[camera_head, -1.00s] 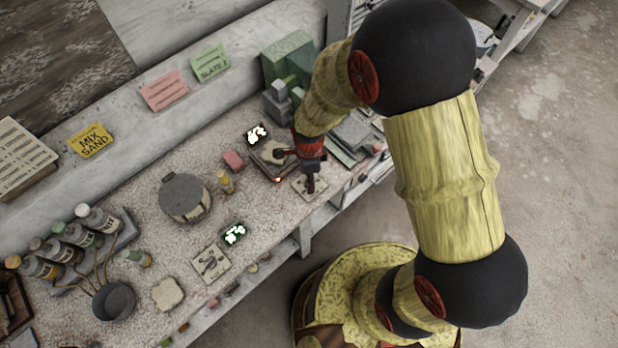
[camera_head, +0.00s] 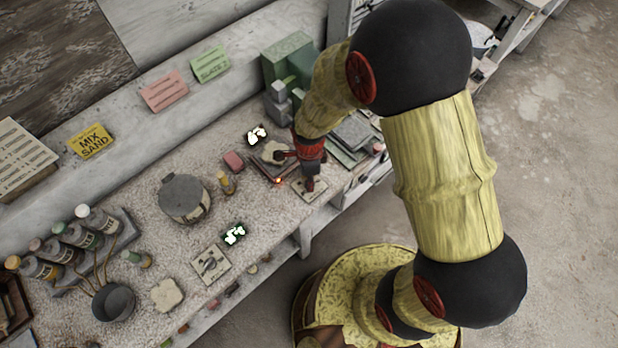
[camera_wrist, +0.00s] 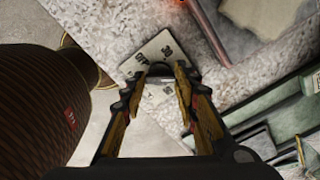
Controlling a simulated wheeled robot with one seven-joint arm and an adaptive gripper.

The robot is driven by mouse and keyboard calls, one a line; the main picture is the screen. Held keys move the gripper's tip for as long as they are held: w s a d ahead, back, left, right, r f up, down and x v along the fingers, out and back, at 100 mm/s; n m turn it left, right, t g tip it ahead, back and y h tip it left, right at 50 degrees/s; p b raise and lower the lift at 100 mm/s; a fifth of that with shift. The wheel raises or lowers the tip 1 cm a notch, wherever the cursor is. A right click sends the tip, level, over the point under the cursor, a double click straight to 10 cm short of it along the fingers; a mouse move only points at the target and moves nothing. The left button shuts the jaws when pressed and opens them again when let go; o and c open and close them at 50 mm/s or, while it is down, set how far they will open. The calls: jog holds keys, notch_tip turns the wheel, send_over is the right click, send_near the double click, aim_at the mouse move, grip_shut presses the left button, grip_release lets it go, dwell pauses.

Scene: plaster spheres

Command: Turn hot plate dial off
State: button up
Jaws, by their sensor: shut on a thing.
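A pale dial plate (camera_head: 307,194) lies at the bench's front edge. In the wrist view the plate (camera_wrist: 150,52) shows "OFF" and "30" markings. My gripper (camera_head: 311,186) points down onto it. In the wrist view my gripper (camera_wrist: 159,76) is shut on the dark dial knob (camera_wrist: 159,69), which is mostly hidden between the fingertips. The knob's exact pointing direction cannot be told. The hot plate (camera_head: 262,168) sits just behind and left of the dial plate. A red light (camera_head: 278,181) glows at its front corner.
A lidded pot (camera_head: 184,198), a small bottle (camera_head: 227,182) and a pink block (camera_head: 234,160) stand left of the hot plate. Grey and green slabs (camera_head: 352,133) lie close to the gripper's right. Green boxes (camera_head: 287,55) stand behind.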

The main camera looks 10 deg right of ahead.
jog(key=shift+c, duration=0.8)
jog(key=n, duration=0.3)
jog(key=shift+n+p, duration=0.4)
jog(key=n, duration=0.3)
jog(key=shift+n, duration=0.3)
jog(key=n+p, duration=0.1)
jog(key=n, duration=0.2)
jog(key=shift+n, duration=0.3)
jog(key=n, duration=0.4)
jog(key=shift+n, duration=0.3)
jog(key=n+p, duration=0.1)
jog(key=n, duration=1.1)
jog(key=shift+n, duration=0.3)
